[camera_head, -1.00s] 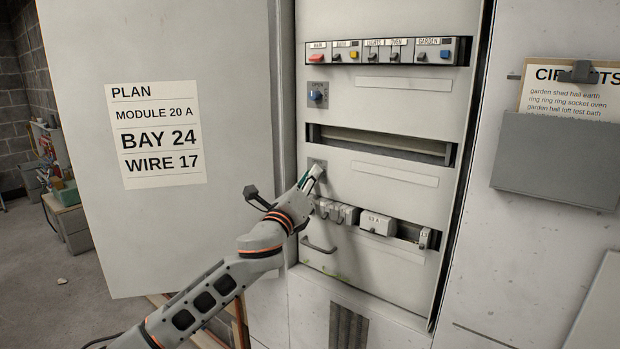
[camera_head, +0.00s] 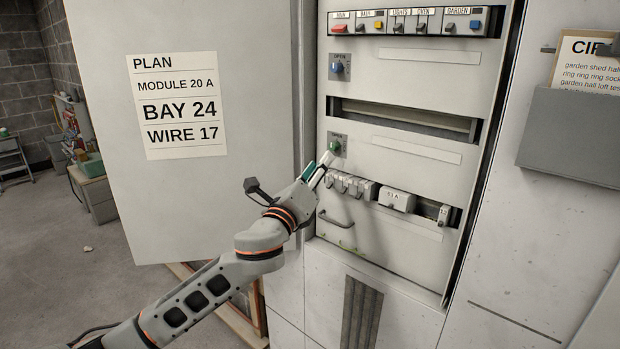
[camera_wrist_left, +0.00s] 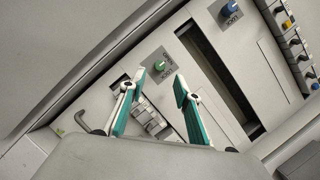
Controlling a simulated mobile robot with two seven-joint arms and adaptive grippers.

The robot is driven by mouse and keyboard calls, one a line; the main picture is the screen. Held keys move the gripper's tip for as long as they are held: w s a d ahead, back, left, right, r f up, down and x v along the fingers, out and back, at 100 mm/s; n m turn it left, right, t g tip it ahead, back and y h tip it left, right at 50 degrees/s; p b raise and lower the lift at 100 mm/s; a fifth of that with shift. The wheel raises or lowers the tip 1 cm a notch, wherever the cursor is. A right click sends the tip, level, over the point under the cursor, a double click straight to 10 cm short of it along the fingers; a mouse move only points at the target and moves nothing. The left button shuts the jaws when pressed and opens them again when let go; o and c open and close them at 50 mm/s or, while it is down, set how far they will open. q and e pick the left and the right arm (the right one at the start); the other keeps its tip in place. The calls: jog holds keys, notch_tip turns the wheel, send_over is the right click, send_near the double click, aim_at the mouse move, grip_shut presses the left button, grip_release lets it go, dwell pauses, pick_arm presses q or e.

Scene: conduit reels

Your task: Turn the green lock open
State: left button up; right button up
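The green lock (camera_head: 335,146) is a round green knob on a small grey plate, on the cabinet panel left of centre. It also shows in the left wrist view (camera_wrist_left: 160,66), beyond the fingertips and between their lines. My left gripper (camera_head: 323,168) is just below the lock in the head view. In the left wrist view my left gripper (camera_wrist_left: 159,86) has its two green-padded fingers spread apart with nothing between them. The fingertips look apart from the knob, but the exact gap is hard to tell. My right gripper is not in view.
A blue lock (camera_head: 337,68) sits higher on the panel. Grey modules (camera_head: 350,185) and a handle (camera_head: 335,219) are below the green lock. The open cabinet door (camera_head: 190,210) stands left of my arm. A grey document holder (camera_head: 572,138) is at right.

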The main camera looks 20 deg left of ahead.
pick_arm(q)
jog(key=v, duration=0.5)
dwell(0.3)
jog(key=s+d+f+n+g, duration=0.1)
jog(key=s+f+n+g, duration=0.3)
jog(key=f, duration=1)
jog(key=s+d+f+n+g, duration=0.1)
jog(key=s+f+n, duration=0.45)
jog(key=f, duration=0.85)
jog(key=s+f+n+g, duration=0.5)
jog(key=s+f+n, duration=1)
jog(key=s+f, duration=0.7)
notch_tip(320, 180, down, 3)
jog(key=shift+s+a+r, duration=0.2)
jog(key=shift+s+a, duration=0.15)
jog(key=shift+a, duration=0.1)
jog(key=shift+n, duration=0.25)
